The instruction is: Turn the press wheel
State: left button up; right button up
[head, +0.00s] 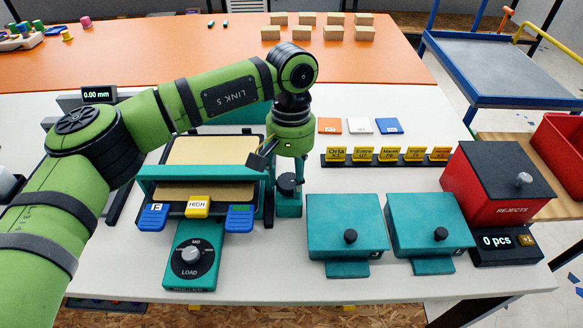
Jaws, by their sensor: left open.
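The teal press (145,180) stands left of centre, with a pale yellow bed and blue and yellow tabs at its front. At its right side a small black wheel (289,186) sits on a teal post; it looks like the press wheel. My left arm reaches over the press from the left, with its wrist pointing down above this wheel. My left gripper (268,158) is open and empty, close to the wheel's upper left; the wrist hides part of it, and I cannot tell whether it touches. My right gripper is not in view.
A teal dial box (190,270) marked LOAD stands in front of the press. Two teal lidded boxes (345,222) (425,218), a red REJECTS bin (485,190) and a row of yellow name tags (390,155) stand to the right.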

aim_at(292, 174)
pick_arm(q)
jog(key=shift+t, duration=0.6)
jog(key=r, duration=0.2)
jog(key=w+r, duration=0.1)
jog(key=r, duration=0.4)
jog(key=shift+w+d+r, duration=0.2)
jog(key=shift+w+r, duration=0.05)
jog(key=shift+w, duration=0.15)
jog(key=shift+w+r, duration=0.1)
jog(key=shift+r, duration=0.45)
jog(key=shift+s+a+r+g, duration=0.15)
jog(key=shift+r+g, duration=0.2)
jog(key=shift+r, duration=0.55)
jog(key=shift+s+d+r+g, duration=0.1)
jog(key=shift+r+g, duration=0.25)
jog(key=shift+r, duration=0.5)
